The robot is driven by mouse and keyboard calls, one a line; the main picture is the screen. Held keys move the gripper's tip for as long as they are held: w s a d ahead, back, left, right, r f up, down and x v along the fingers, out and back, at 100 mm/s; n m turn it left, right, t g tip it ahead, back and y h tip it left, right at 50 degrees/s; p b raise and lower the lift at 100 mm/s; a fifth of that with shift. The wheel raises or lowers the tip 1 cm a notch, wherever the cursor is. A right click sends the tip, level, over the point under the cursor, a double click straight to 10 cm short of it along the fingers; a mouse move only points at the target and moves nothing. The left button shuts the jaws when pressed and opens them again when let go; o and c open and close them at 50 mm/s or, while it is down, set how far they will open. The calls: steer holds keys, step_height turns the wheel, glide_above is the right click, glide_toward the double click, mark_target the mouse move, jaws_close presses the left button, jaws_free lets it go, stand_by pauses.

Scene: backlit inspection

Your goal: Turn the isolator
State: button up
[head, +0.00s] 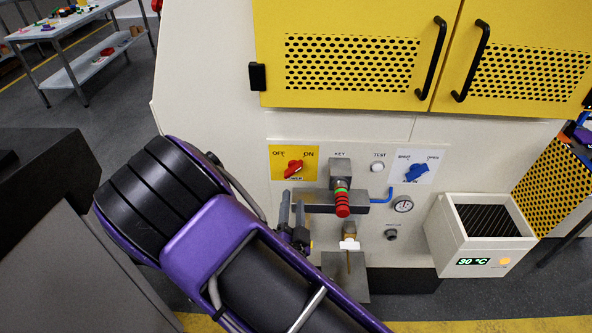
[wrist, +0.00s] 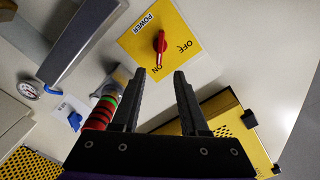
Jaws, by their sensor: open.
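The isolator is a red rotary knob (head: 294,167) on a yellow plate (head: 277,175) marked OFF, ON and POWER, on the pale machine front. In the head view its grip slants from lower left to upper right, with the upper end towards ON. In the wrist view the red knob (wrist: 160,45) stands just beyond the fingertips, roughly in line with the gap. My gripper (head: 292,203) is open and empty, just below the plate in the head view. In the wrist view my gripper (wrist: 160,73) shows both black fingers apart, with nothing between them.
Right of the plate are a key block with red and green rings (head: 342,200), a white TEST button (head: 378,167) and a blue SHUT/OPEN knob (head: 416,173). A gauge (head: 403,204) and a heater box (head: 450,235) sit further right. Yellow perforated doors (head: 350,90) are above.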

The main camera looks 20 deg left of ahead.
mark_target(295, 171)
steer(key=x, duration=1.1)
steer(key=shift+w, duration=0.15)
jaws_close()
